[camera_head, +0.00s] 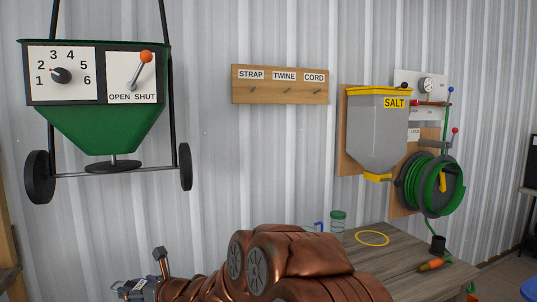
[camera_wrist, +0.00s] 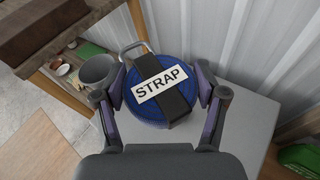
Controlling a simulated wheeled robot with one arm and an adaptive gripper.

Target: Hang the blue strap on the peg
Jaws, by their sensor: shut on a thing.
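The blue strap (camera_wrist: 160,92) is a round blue coil with a black band, a white STRAP label and a metal loop at its upper left in the wrist view. My gripper (camera_wrist: 161,76) is shut on it, with one finger on each side of the coil. A wooden peg board (camera_head: 279,97) hangs on the wall in the head view, labelled STRAP, TWINE and CORD. The peg under STRAP (camera_head: 253,90) is at the left and looks bare. My copper arm fills the bottom of the head view. I cannot make out the strap clearly there.
A wooden table (camera_head: 400,262) at right holds a yellow ring (camera_head: 372,238), a green-lidded jar (camera_head: 338,222) and an orange-handled tool (camera_head: 431,265). A salt hopper (camera_head: 376,130) and hose reel (camera_head: 436,185) are right of the board; a green spreader (camera_head: 100,125) hangs left.

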